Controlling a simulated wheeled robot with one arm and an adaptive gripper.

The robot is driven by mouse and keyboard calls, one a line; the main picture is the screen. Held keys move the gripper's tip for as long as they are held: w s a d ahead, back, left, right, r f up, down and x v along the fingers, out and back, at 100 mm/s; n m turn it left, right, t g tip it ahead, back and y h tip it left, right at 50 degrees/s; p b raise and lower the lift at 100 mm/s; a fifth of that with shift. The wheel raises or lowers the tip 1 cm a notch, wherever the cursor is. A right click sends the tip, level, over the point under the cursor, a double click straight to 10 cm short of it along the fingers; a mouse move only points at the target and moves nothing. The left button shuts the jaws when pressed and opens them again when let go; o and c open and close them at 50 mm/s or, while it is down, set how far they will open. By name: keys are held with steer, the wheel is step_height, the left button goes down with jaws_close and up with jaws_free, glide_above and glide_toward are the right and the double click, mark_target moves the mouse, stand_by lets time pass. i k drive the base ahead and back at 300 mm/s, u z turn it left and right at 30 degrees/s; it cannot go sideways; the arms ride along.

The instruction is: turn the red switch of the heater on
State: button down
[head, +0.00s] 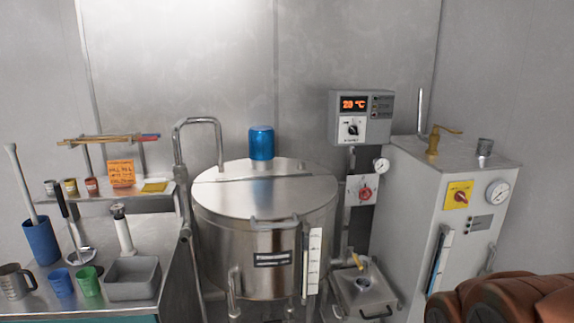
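A grey metal cabinet (410,215) stands at the right, with a yellow plate carrying a red rotary switch (461,197) on its front. A second red knob (364,193) sits on a pale plate between the tank and the cabinet. No readable label shows which one belongs to the heater, and their settings are too small to tell. A grey control box (361,118) above shows about 20 °C in orange digits and has a black knob. My gripper is not in view; a brown-red rounded part, probably of my arm, fills the bottom right corner.
A steel tank (262,235) with a blue cap (262,143) stands in the middle. A round gauge (497,193) and brass lever (440,138) are on the cabinet. A steel table at left holds cups, a grey tray (133,278) and tools. A small metal container (362,288) sits low.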

mark_target(460, 196)
steer(key=u, duration=0.05)
steer(key=k, duration=0.45)
steer(key=z, duration=0.6)
steer(key=i, duration=1.2)
steer(key=u, duration=0.4)
